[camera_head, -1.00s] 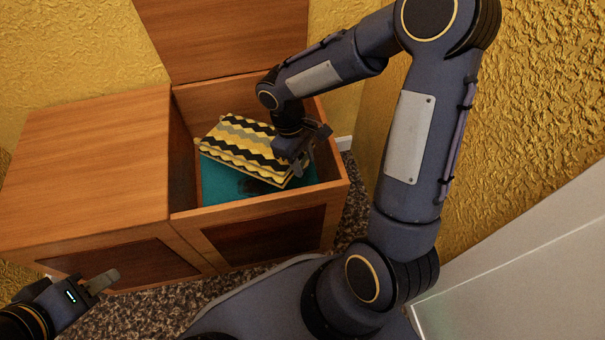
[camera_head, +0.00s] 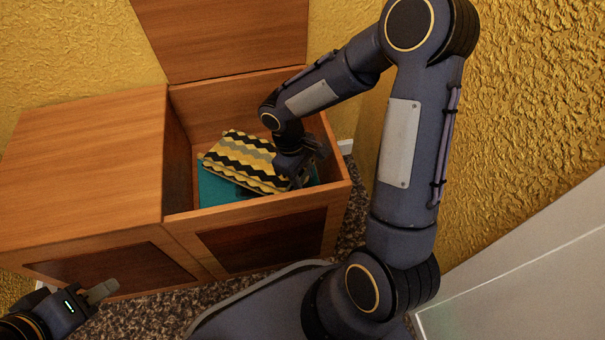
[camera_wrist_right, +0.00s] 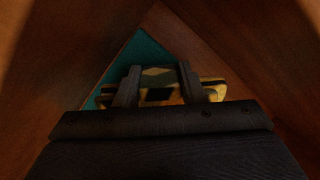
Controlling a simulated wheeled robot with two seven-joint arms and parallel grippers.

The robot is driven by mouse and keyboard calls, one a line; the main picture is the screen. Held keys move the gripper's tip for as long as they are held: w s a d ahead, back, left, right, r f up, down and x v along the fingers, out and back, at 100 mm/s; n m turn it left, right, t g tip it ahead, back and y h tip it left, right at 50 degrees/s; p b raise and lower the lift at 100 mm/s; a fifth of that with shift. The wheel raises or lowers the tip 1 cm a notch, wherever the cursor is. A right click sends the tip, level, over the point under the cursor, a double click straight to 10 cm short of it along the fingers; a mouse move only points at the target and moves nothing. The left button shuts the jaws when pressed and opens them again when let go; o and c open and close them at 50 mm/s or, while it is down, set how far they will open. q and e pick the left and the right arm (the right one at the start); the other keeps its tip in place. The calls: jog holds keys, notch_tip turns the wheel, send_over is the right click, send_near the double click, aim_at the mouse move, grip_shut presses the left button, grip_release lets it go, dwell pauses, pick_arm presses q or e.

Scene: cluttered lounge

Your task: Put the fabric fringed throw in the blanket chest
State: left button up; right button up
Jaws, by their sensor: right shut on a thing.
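The fringed throw (camera_head: 243,158) is a folded cloth with black, yellow and grey zigzag bands. It is inside the open right compartment of the wooden blanket chest (camera_head: 262,208), over a teal thing (camera_head: 216,190). My right gripper (camera_head: 298,178) is shut on the throw's right end, down inside the chest. In the right wrist view the throw (camera_wrist_right: 160,76) shows between and beside the fingers; its underside is hidden. My left gripper (camera_head: 98,293) is empty at the lower left, in front of the chest; its finger gap is not clear.
The chest's right lid (camera_head: 225,35) stands raised at the back. The left lid (camera_head: 85,165) is closed and bare. Yellow walls (camera_head: 530,90) stand behind and to the right. A pale panel (camera_head: 530,270) is at the lower right.

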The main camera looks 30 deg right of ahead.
jog(key=o, duration=1.2)
jog(key=shift+c, duration=0.2)
jog(key=p+v, duration=0.7)
jog(key=v, duration=0.6)
jog(key=shift+s, duration=0.1)
